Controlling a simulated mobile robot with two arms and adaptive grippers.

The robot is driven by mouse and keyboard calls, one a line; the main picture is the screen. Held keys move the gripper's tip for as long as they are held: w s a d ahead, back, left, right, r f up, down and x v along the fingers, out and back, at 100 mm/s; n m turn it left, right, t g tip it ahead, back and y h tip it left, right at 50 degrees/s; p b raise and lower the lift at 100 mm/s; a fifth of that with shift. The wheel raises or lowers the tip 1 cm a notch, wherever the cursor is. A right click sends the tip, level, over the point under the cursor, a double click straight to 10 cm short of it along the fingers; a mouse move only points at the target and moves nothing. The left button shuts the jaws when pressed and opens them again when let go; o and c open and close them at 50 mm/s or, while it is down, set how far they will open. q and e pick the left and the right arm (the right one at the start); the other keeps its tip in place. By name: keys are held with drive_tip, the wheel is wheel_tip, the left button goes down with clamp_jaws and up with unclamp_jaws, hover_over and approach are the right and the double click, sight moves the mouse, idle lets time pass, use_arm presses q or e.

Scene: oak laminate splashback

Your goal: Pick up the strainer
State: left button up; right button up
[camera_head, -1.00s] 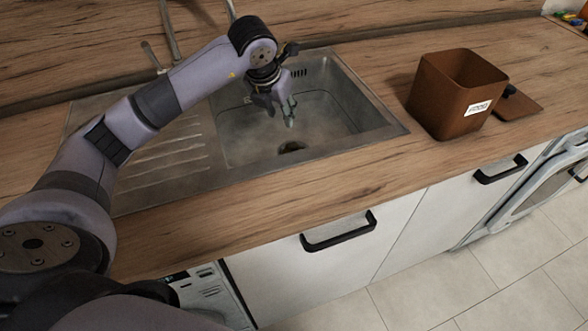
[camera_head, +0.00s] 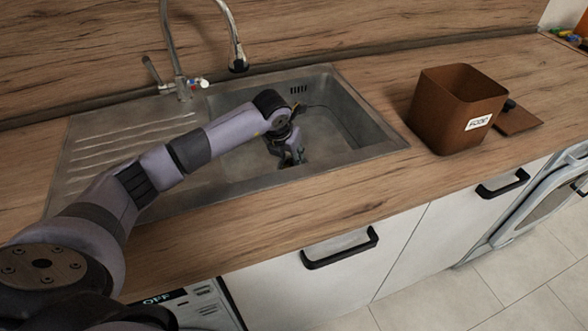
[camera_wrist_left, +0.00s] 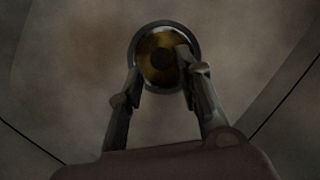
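The strainer (camera_wrist_left: 157,60) is a round, dull yellow-brown disc inside the dark ring of the sink drain, at the top middle of the left wrist view. My left gripper (camera_head: 290,158) is down in the sink basin, over the drain area, and hides most of it in the head view. In the left wrist view my left gripper's two fingers (camera_wrist_left: 160,75) are apart, reaching to either side of the drain's near half; the right finger overlaps the strainer. I cannot tell whether they touch it. My right gripper is not in view.
The metal sink (camera_head: 350,152) has raised walls around my left gripper. A tap (camera_head: 178,60) stands behind it, its spout over the basin. A brown bin (camera_head: 450,115) stands on the counter to the right. The wooden counter between sink and bin is clear.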

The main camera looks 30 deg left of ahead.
use_arm(q)
drive_tip(key=x, duration=0.5)
drive_tip(key=shift+d+p, duration=0.15)
drive_tip(key=shift+p, duration=0.15)
drive_tip(key=shift+r, duration=0.1)
drive_tip(key=shift+c, duration=0.2)
clamp_jaws()
